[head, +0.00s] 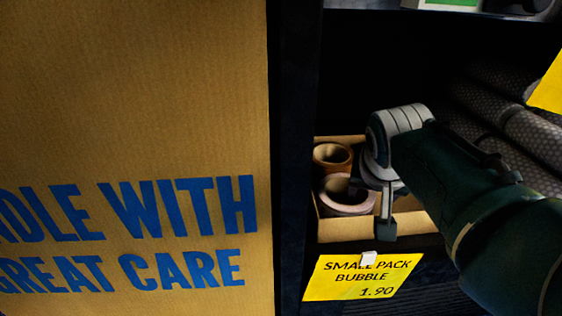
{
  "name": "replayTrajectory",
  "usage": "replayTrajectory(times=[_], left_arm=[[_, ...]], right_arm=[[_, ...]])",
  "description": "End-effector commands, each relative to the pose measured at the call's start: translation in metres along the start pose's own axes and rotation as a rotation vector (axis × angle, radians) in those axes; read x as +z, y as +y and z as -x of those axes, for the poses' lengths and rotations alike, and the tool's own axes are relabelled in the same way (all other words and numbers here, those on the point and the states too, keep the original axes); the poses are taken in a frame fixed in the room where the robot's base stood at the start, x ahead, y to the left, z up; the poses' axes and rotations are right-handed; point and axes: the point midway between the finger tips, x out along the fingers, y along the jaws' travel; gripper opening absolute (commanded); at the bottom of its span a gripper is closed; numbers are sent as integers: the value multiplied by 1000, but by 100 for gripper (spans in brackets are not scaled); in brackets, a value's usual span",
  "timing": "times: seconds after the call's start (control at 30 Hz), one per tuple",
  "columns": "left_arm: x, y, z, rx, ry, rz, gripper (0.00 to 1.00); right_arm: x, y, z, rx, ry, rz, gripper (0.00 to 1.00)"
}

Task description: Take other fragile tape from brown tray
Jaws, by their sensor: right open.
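The brown tray (345,229) stands on the shelf at the middle right of the head view. Two tape rolls show in its left part: a brown-orange roll (333,157) at the back and a pale pinkish roll (347,197) in front. I cannot read any print on either roll. My right gripper (382,200) is open over the tray, just right of the pale roll. One finger hangs down by the tray's front wall. The gripper hides part of the tray's middle, and I cannot tell if it touches the roll. My left gripper is out of view.
A large carton with blue lettering (130,100) fills the left side. A dark shelf post (296,150) stands between it and the tray. Grey patterned rolls (505,115) lie on the right. A yellow price label (362,278) hangs below the tray. Another shelf is above.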

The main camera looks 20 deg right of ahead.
Motion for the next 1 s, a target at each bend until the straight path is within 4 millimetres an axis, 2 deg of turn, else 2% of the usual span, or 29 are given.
replayTrajectory(times=[0.07, 0.37, 0.9, 1.0], left_arm=[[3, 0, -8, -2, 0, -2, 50], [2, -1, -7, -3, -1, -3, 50], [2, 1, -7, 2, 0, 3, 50], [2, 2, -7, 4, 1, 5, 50]], right_arm=[[2, 0, -7, 0, -1, -1, 61], [0, 0, -5, 1, -2, 0, 60], [0, 0, -6, 1, -2, 1, 0], [0, 0, -6, 1, -2, 1, 0]])
